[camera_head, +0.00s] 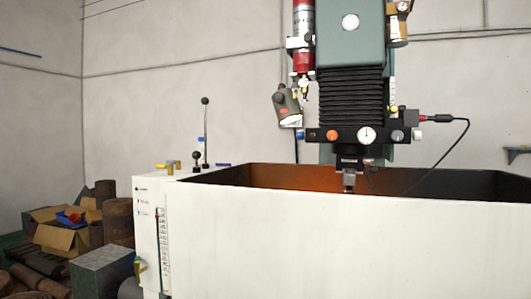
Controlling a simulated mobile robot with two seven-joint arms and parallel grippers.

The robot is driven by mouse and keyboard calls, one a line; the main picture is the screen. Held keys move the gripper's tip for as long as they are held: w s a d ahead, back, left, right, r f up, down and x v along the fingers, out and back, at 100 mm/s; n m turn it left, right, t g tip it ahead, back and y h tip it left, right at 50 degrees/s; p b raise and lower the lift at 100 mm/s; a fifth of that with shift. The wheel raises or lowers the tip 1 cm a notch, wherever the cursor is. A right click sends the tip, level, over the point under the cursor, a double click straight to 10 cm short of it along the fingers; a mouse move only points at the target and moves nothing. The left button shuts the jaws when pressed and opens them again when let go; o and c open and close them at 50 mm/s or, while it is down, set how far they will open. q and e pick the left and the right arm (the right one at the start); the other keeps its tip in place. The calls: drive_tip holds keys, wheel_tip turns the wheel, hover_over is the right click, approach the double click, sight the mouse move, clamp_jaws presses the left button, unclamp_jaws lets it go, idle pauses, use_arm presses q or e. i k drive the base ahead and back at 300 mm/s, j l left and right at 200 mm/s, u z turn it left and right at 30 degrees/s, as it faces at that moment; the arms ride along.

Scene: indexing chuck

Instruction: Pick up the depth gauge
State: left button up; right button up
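I cannot pick out a loose depth gauge with certainty. A round white dial (367,134) sits on the black bar at the lower end of the machine head (350,95), between an orange knob and a grey knob. Below it a small metal spindle tip (349,182) points down into the tank. Small brass-coloured pieces (171,167) sit on the top left corner of the machine; they are too small to identify. Neither of my grippers shows in this view.
A large white machine tank (340,240) fills the front, its high wall hiding the inside floor. Upright levers (205,135) stand at its left end. A grey block (102,271), a cardboard box (58,235) and rusty cylinders lie at the lower left. A black cable (455,145) hangs right of the head.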

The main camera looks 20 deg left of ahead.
sight(201, 140)
drive_tip(key=i+j+z, duration=0.1)
drive_tip(key=j+z, duration=0.3)
drive_tip(key=j, duration=0.35)
drive_tip(key=j+z, duration=0.35)
drive_tip(key=j, duration=0.4)
drive_tip(key=k+j+z, duration=0.1)
drive_tip(key=j+z, duration=0.3)
drive_tip(key=j, duration=0.35)
